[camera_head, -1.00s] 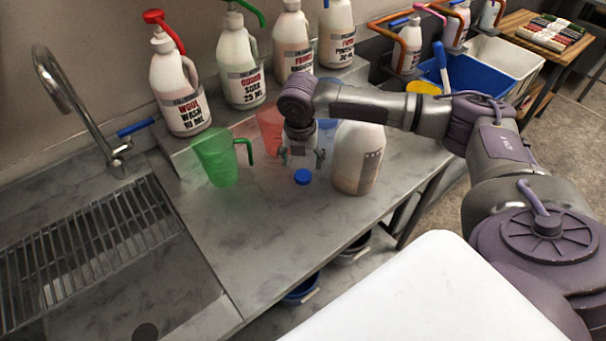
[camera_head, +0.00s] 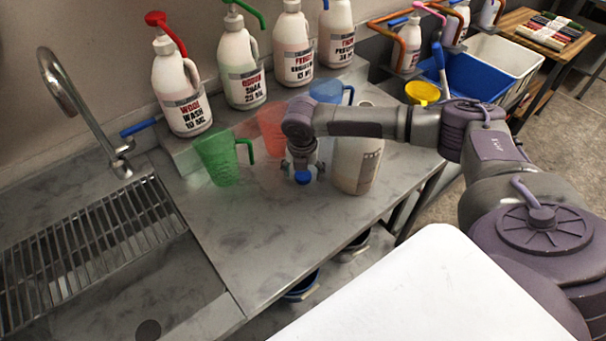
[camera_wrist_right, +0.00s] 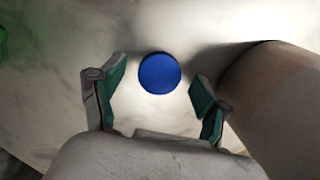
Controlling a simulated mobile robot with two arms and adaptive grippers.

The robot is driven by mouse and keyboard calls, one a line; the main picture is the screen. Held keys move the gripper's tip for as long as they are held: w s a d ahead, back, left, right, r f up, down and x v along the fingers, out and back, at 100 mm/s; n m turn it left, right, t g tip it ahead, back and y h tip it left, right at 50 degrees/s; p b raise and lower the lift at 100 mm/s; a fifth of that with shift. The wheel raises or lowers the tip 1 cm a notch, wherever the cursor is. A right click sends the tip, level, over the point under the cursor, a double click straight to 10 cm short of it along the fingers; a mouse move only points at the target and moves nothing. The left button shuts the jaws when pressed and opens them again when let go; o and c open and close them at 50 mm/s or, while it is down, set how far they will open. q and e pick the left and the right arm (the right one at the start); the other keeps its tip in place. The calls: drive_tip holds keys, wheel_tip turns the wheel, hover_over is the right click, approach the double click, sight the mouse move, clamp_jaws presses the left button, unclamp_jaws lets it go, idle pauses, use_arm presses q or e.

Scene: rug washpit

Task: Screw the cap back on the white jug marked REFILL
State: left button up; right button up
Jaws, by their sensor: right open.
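The blue cap (camera_head: 303,177) lies on the steel counter, just left of a white jug (camera_head: 356,160). The jug stands upright, its top hidden behind my right arm and its marking not readable. My right gripper (camera_head: 303,172) points down at the cap. In the right wrist view the cap (camera_wrist_right: 160,73) lies ahead of and between the open fingers of the gripper (camera_wrist_right: 155,100), with a gap on each side. The jug's side (camera_wrist_right: 280,110) is close to the right finger. My left gripper is not in view.
A green measuring jug (camera_head: 219,160) stands left of the gripper, a red one (camera_head: 271,130) and a blue one (camera_head: 326,92) behind it. Several pump bottles (camera_head: 181,95) line the back ledge. A sink with a grate (camera_head: 85,235) is at left. The front counter is clear.

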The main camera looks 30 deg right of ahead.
sight(303, 175)
drive_tip(key=shift+c, duration=0.3)
drive_tip(key=c, duration=0.7)
drive_tip(key=shift+r, duration=0.1)
wheel_tip(303, 175, up, 10)
drive_tip(key=shift+f+b, duration=0.1)
drive_tip(key=shift+b, duration=0.8)
